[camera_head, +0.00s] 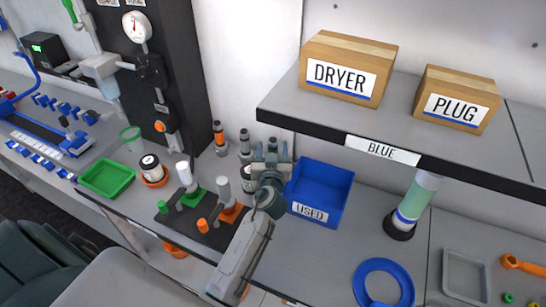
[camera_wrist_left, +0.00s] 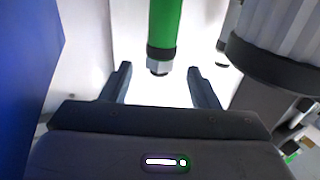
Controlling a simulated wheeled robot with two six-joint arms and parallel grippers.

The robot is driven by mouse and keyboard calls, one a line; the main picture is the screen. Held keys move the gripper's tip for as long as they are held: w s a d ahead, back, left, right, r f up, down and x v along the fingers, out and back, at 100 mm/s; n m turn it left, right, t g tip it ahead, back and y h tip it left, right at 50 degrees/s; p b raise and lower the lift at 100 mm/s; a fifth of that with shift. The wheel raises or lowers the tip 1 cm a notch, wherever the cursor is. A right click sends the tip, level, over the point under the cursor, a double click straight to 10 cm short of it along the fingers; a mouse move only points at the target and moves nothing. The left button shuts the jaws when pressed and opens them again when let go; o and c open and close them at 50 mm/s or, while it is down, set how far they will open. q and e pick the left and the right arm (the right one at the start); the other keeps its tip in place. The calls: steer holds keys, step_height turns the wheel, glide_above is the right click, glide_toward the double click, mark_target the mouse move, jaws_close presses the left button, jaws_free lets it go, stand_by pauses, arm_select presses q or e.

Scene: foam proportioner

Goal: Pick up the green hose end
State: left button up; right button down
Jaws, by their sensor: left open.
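The green hose end (camera_wrist_left: 161,30) shows large in the left wrist view. It has a dark collar and a metal hex nut (camera_wrist_left: 158,67). My left gripper (camera_wrist_left: 160,82) is open, with one finger on each side of the nut in the picture. I see no contact, and the depth between them is hard to judge. In the head view my left gripper (camera_head: 271,158) is at the back of the bench, left of the blue bin. A small green-banded end (camera_head: 272,143) shows just behind it, mostly hidden by the gripper. My right gripper is out of view.
The blue USED bin (camera_head: 318,194) is close on the right. Orange-banded (camera_head: 220,140) and grey (camera_head: 245,143) ends stand to the left. A shelf (camera_head: 330,130) with DRYER and PLUG boxes overhangs the back right. A ribbed pale container (camera_wrist_left: 285,35) is close in the wrist view.

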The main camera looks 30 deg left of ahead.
mark_target(273, 143)
arm_select(q)
steer(key=p+x, duration=0.1)
steer(key=x, duration=0.2)
steer(key=shift+w+a+r, duration=0.1)
steer(key=shift+w+r, duration=0.05)
steer(key=shift+w, duration=0.05)
steer(key=shift+w+a, duration=0.1)
steer(key=shift+w, duration=0.1)
steer(key=shift+c, duration=0.8)
jaws_close()
